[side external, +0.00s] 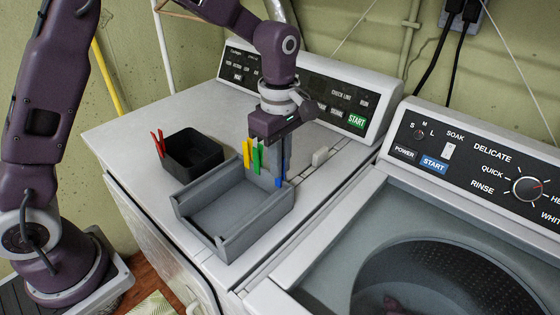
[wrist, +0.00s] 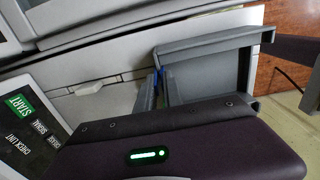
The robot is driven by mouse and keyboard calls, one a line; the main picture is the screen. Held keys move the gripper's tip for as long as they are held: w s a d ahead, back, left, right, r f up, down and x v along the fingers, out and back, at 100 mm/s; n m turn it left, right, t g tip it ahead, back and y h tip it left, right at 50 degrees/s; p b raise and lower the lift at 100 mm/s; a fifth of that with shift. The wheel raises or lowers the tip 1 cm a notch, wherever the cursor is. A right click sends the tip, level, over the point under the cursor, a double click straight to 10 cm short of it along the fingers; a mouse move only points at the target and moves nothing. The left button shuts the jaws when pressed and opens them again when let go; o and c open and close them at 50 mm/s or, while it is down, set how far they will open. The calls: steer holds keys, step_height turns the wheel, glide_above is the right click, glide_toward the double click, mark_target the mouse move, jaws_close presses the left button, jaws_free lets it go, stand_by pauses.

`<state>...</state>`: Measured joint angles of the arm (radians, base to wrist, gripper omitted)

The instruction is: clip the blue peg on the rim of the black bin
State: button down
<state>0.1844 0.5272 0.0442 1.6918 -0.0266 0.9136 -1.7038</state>
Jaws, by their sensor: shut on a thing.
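The blue peg (side external: 279,181) is at the back right corner of the grey tray, low between my fingers; it also shows as a small bit of blue in the wrist view (wrist: 161,71). My gripper (side external: 281,168) points down and is shut on the blue peg. Whether the peg still touches the tray's rim, I cannot tell. The black bin (side external: 205,168) stands on the machine top to the left, behind the grey tray, apart from my gripper. A red peg (side external: 158,144) is on its left rim. The bin is not visible in the wrist view.
The open grey tray (side external: 195,219) is empty inside. A yellow peg (side external: 246,154) and a green peg (side external: 257,158) stand at its back wall, close left of my fingers. A control panel (side external: 340,108) rises behind. An open washer drum (side external: 440,275) is at right. The machine top is clear at left.

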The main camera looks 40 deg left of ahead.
steer(key=shift+r, duration=2.5)
step_height(320, 180, up, 8)
steer(key=f, duration=0.1)
steer(key=s+a+m, duration=0.6)
steer(key=a+m, duration=0.4)
steer(key=m, duration=0.8)
steer(key=s+a+m, duration=0.6)
steer(key=a+m, duration=0.4)
steer(key=m, duration=0.7)
steer(key=shift+m, duration=0.5)
step_height(320, 180, down, 5)
steer(key=shift+w+a+r, duration=0.1)
steer(key=shift+a+r, duration=0.05)
